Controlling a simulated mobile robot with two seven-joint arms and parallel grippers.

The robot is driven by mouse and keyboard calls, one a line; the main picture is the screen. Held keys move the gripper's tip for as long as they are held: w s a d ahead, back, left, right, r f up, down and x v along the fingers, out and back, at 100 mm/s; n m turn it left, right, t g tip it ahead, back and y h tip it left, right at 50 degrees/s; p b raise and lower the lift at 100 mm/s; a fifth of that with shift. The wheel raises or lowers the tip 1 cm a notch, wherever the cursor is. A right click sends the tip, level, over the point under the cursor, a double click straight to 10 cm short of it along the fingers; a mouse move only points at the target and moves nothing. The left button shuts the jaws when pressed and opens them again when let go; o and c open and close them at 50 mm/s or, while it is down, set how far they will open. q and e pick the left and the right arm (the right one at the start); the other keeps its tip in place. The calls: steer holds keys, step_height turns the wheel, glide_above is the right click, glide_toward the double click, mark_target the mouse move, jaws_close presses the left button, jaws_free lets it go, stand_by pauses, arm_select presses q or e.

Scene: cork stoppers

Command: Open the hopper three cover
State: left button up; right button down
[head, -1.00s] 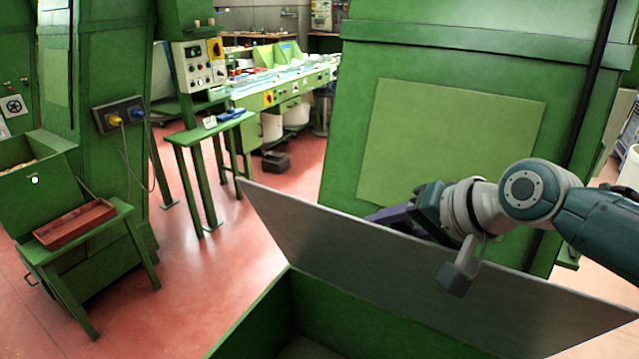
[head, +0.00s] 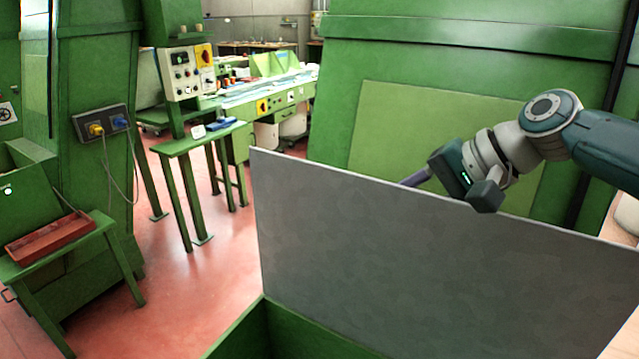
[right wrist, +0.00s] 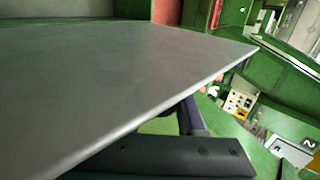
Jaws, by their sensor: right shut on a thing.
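The hopper cover (head: 420,250) is a large grey plate. In the head view it stands raised and steep above the green hopper box (head: 285,328), whose open inside shows at the bottom. My right gripper (head: 415,178) is at the cover's upper edge, with its fingers partly hidden behind the plate. It is shut on the cover. In the right wrist view the grey cover (right wrist: 110,80) fills the left and middle, and the dark gripper fingers (right wrist: 188,130) lie along its edge; the exact contact is hidden. My left gripper is not in view.
A tall green machine (head: 450,60) stands close behind the cover. A green side table (head: 195,140) and a stand with a red tray (head: 50,237) are at left. Red floor (head: 190,290) between them and the hopper is clear.

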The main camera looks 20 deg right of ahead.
steer(key=c, duration=0.5)
jaws_free()
steer(key=shift+a, duration=0.1)
steer(key=shift+s+d+r, duration=0.15)
steer(key=shift+d+r, duration=0.05)
steer(key=shift+v, duration=4.65)
